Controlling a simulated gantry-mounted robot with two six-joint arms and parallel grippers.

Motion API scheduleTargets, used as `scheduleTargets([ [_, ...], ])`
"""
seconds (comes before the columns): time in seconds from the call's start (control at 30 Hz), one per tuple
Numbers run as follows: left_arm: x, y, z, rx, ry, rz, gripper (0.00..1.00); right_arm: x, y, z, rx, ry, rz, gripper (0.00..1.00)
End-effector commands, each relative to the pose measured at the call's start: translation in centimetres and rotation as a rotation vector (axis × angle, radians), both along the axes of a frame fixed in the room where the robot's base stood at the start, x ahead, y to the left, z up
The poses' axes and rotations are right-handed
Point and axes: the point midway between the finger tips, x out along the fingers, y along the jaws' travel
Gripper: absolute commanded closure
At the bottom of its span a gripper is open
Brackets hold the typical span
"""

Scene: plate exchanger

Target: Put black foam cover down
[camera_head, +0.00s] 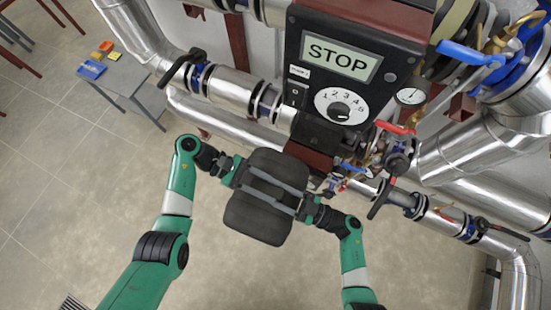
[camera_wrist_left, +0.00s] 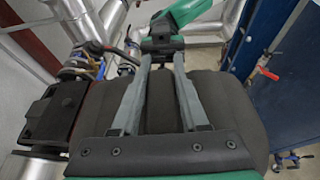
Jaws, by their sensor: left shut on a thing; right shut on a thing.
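The black foam cover (camera_head: 258,220) is a dark, rounded, two-lobed piece with grey straps along its middle. It hangs between my two grippers, in front of the pipework. My left gripper (camera_head: 236,172) is shut at its left end, and my right gripper (camera_head: 307,208) is shut at its right end. In the left wrist view the cover (camera_wrist_left: 230,105) fills the lower middle, with two grey bands running toward my right gripper (camera_wrist_left: 162,45). The fingertips' exact contact with the cover is hidden.
A control box with a STOP display (camera_head: 340,58) stands just behind the cover. Silver pipes (camera_head: 225,90) with valves run beside it. A grey table (camera_head: 128,78) with small coloured bins (camera_head: 92,69) stands at the upper left. The tiled floor (camera_head: 75,185) at left is open.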

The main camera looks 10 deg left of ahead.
Motion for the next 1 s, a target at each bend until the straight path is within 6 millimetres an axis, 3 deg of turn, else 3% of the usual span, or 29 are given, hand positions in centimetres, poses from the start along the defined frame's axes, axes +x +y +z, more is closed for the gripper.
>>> scheduleTargets([
  [0.03,0.1,0.0,0.0,0.0,-0.001,0.003,0.52,0.1,0.0,0.0,0.001,0.0,-0.002,1.0],
  [0.2,0.1,0.0,0.0,0.0,-0.001,0.003,0.22,0.0,0.0,0.0,0.001,0.0,-0.002,1.0],
  [0.67,-0.1,0.1,0.1,0.0,-0.002,0.033,0.21,0.0,0.0,0.0,0.001,0.0,-0.001,1.0],
  [1.0,-1.0,1.0,1.7,0.001,-0.002,0.244,0.21,0.0,0.0,0.0,0.001,0.0,-0.001,1.0],
])
